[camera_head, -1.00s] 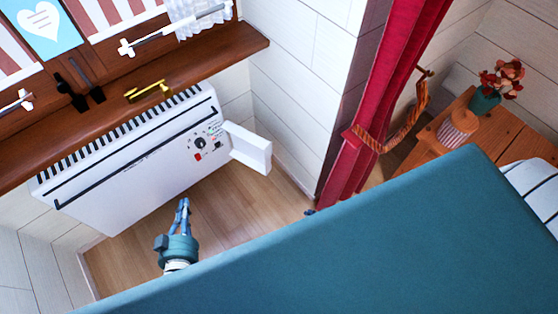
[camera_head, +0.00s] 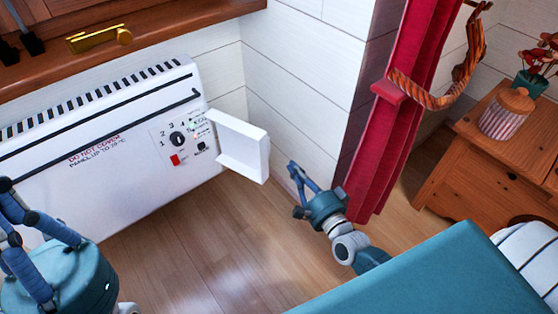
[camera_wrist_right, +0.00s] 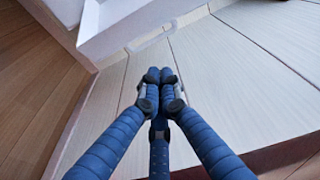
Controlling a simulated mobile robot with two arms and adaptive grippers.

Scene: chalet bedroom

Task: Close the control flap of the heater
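The white heater (camera_head: 90,185) stands against the wall at the left in the head view. Its control flap (camera_head: 240,147) is swung open at its right end, standing out from the panel with the dial (camera_head: 178,140) and red switch exposed. My right gripper (camera_head: 293,168) is to the right of and slightly below the flap, apart from it in the picture. In the right wrist view its fingertips (camera_wrist_right: 160,75) are together with nothing between them. A white part, perhaps the flap, shows at the top left there. My left gripper (camera_head: 8,205) is in front of the heater, partly cut off.
The white wall (camera_head: 300,70) is behind the flap and right gripper. A red curtain (camera_head: 400,120) hangs to the right, beside a wooden cabinet (camera_head: 480,150) with a jar and flowers. A wooden sill (camera_head: 150,35) runs above the heater. Floor is clear below the flap.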

